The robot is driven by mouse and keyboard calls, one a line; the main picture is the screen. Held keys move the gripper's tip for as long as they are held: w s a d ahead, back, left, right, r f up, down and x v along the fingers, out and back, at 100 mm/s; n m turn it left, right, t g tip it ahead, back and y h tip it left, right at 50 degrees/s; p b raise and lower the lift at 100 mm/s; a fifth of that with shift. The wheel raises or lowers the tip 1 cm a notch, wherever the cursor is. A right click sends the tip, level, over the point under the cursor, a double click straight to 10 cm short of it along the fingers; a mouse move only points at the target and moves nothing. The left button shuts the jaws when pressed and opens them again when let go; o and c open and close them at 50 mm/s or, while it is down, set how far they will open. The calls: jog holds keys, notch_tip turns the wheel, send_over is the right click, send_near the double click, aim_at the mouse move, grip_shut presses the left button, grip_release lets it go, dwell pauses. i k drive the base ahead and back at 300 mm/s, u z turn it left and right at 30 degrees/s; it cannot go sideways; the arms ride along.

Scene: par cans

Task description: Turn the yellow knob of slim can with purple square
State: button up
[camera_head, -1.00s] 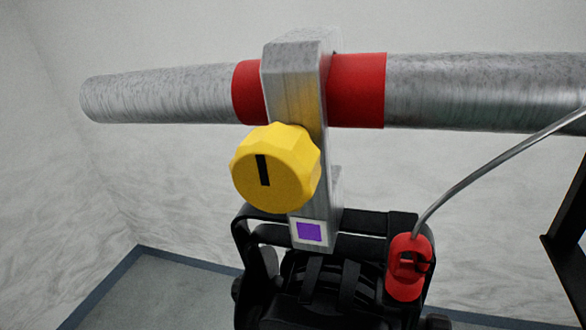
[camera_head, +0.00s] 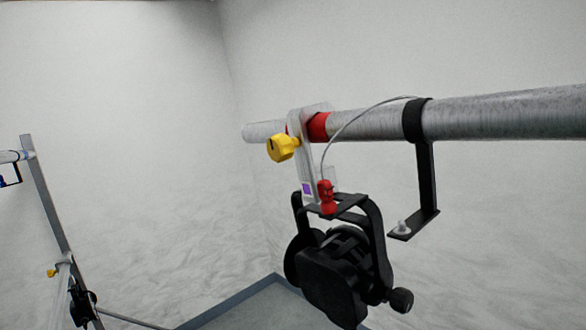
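The yellow knob (camera_head: 282,148) sticks out to the left from the silver clamp (camera_head: 306,150) on the pipe. The purple square (camera_head: 307,188) is a small label on the lower end of that clamp. The black can (camera_head: 340,265) hangs below the clamp in its yoke. A red carabiner-like clip (camera_head: 326,196) with a thin cable sits at the top of the yoke. My gripper is not in view, and nothing touches the knob.
The grey pipe (camera_head: 500,112) runs from mid-frame to the right edge, with a red band at the clamp. A black bracket (camera_head: 425,170) hangs from it. At far left stands a metal stand (camera_head: 50,205) with another small yellow knob (camera_head: 52,272). White walls are behind.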

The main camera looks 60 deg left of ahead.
aim_at(280, 148)
jog(key=z, duration=1.25)
jog(key=k, duration=1.35)
jog(key=u, duration=0.9)
jog(key=i, duration=1)
jog(key=z, duration=0.05)
